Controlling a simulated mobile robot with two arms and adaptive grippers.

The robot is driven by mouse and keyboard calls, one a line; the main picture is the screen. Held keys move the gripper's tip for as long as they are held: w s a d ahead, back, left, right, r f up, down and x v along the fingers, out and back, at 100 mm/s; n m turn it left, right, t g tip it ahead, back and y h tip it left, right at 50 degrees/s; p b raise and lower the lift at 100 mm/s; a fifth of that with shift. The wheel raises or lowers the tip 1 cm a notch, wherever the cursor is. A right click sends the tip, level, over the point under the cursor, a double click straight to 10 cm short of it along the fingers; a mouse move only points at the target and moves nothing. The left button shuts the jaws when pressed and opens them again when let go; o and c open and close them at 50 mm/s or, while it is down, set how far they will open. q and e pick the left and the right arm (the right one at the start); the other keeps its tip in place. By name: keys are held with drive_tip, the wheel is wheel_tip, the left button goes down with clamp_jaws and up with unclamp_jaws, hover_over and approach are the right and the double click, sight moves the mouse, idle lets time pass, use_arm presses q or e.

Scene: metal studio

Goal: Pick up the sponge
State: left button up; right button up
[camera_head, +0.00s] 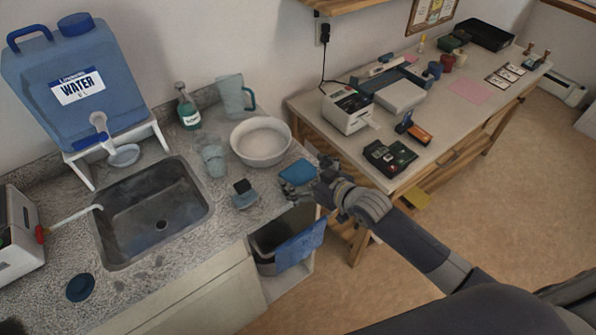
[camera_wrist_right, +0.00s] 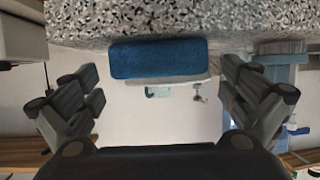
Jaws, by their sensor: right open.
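The blue sponge (camera_head: 298,172) lies at the right edge of the speckled counter, a pale layer showing under its blue top. My right gripper (camera_head: 320,178) is just to the right of it, reaching in from the right. In the right wrist view the sponge (camera_wrist_right: 158,58) is centred between the two spread fingers and ahead of them, with clear gaps on both sides. The right gripper is open and empty. Whether any fingertip touches the sponge cannot be told. My left gripper is not in view.
A white bowl (camera_head: 261,141) stands behind the sponge. A small scrubber (camera_head: 244,194) sits to its left, near the sink (camera_head: 151,213). Below the counter edge is a dark bin with a blue cloth (camera_head: 301,246). A wooden desk (camera_head: 440,150) stands right.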

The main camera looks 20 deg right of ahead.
drive_tip(key=shift+x, duration=1.25)
drive_tip(key=c, duration=0.9)
